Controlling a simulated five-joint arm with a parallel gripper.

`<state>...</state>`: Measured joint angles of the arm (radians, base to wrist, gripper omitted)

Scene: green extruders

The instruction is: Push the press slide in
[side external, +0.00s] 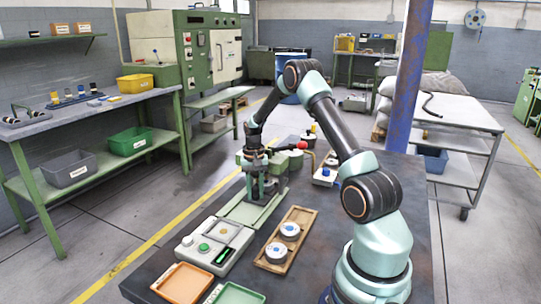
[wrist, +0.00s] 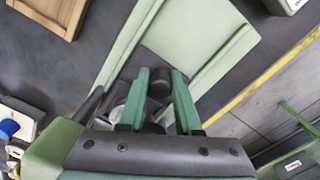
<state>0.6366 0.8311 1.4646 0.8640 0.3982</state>
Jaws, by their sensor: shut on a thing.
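The press (side external: 282,162) is a green machine with a red-tipped lever (side external: 300,146), standing on the dark table. A light green slide bed (side external: 238,212) runs from it toward the front; it also shows in the wrist view (wrist: 215,45). My gripper (side external: 258,192) points down over this bed, just in front of the press. In the wrist view, the green fingers of my gripper (wrist: 160,80) are shut on a dark round knob (wrist: 158,88) above a dark plate. I take this to be the slide's knob. The fingers and wrist hide most of the slide.
A wooden tray (side external: 263,264) with two round white-and-blue pieces lies right of the bed. A control box (side external: 203,258) with a green button stands in front. Orange (side external: 183,283) and green (side external: 240,293) trays lie at the table's front. A blue post (side external: 407,80) stands behind my arm.

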